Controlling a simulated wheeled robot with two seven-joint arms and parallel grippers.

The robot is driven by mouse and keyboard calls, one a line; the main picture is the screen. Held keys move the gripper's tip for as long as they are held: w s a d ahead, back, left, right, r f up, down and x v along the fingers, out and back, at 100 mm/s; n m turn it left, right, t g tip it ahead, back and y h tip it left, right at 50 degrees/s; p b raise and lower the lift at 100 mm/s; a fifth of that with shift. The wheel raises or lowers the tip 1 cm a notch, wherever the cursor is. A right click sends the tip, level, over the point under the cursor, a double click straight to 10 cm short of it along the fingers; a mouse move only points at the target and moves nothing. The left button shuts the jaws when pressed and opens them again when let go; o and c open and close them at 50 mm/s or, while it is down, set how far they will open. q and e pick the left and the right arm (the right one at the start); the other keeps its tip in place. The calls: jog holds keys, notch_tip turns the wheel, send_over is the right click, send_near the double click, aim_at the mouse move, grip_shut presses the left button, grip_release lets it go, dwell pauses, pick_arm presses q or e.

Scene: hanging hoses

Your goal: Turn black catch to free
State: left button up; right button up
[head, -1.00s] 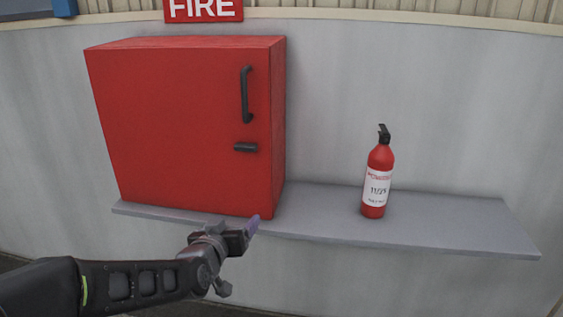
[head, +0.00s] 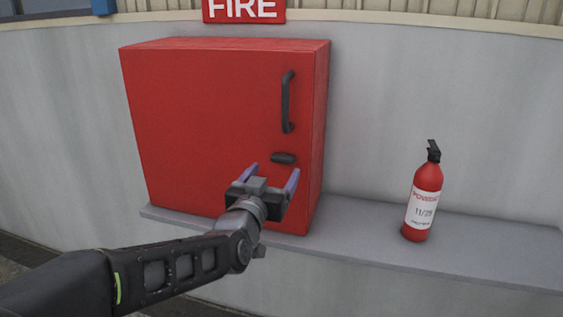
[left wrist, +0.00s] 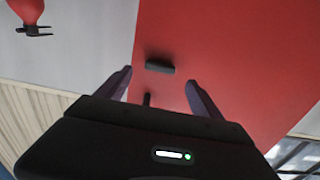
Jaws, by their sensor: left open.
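The black catch (head: 283,158) lies horizontal on the front of the red cabinet (head: 210,120), below the black vertical handle (head: 288,102). My left gripper (head: 271,175) is open and empty, just in front of and slightly below the catch. In the left wrist view the catch (left wrist: 160,67) shows beyond and between the two fingers (left wrist: 157,85), apart from them. The handle end (left wrist: 147,100) also shows between the fingers, partly hidden by the gripper body. The cabinet door is closed. My right gripper is not in view.
A red fire extinguisher (head: 424,200) stands upright on the grey shelf (head: 480,248) to the right of the cabinet. A red FIRE sign (head: 244,10) is above the cabinet on the grey wall (head: 400,90). The shelf between cabinet and extinguisher is clear.

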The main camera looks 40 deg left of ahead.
aim_at(282, 161)
pick_arm(q)
jog(key=x, duration=0.6)
jog(key=shift+w+a+p, duration=0.1)
jog(key=shift+w+p, duration=0.05)
jog(key=shift+p, duration=0.2)
jog(key=c, duration=1.4)
